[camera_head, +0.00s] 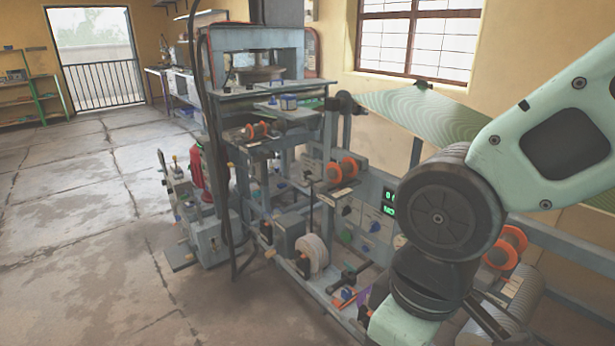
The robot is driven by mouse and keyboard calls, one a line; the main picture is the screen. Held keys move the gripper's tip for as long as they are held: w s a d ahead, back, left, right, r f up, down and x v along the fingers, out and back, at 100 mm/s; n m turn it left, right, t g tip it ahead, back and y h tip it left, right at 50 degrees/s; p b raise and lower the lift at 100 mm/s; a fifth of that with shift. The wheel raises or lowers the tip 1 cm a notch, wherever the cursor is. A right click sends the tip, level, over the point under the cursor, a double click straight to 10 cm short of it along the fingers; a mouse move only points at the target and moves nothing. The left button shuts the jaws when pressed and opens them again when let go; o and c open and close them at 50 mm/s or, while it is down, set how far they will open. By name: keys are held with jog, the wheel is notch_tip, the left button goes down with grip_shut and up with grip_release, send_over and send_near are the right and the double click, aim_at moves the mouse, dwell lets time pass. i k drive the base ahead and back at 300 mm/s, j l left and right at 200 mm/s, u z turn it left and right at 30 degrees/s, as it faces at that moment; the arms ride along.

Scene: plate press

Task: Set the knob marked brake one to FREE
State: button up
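A grey control panel (371,212) with a green-lit display (389,203) stands on the machine, left of my arm. It carries several knobs: a dark one (347,211), a green one (346,236) and a blue one (375,226). Another blue knob (399,240) sits close to my arm's edge. The markings are too small to read, so I cannot tell which knob is brake one or its setting. My arm covers the area right of the panel. My gripper is not visible; the arm runs out of the bottom of the picture.
Orange-flanged rollers (334,172) and a white roll (313,256) stick out from the machine frame. Dark hanging cables (222,160) run down its left side. A pale green sheet (425,115) stretches behind my arm. Open concrete floor (90,230) lies to the left.

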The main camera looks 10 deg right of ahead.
aim_at(309, 172)
jog(key=i+j+u, duration=0.15)
jog(key=i, duration=0.65)
jog(key=i+j+u, duration=0.2)
jog(key=i, duration=0.6)
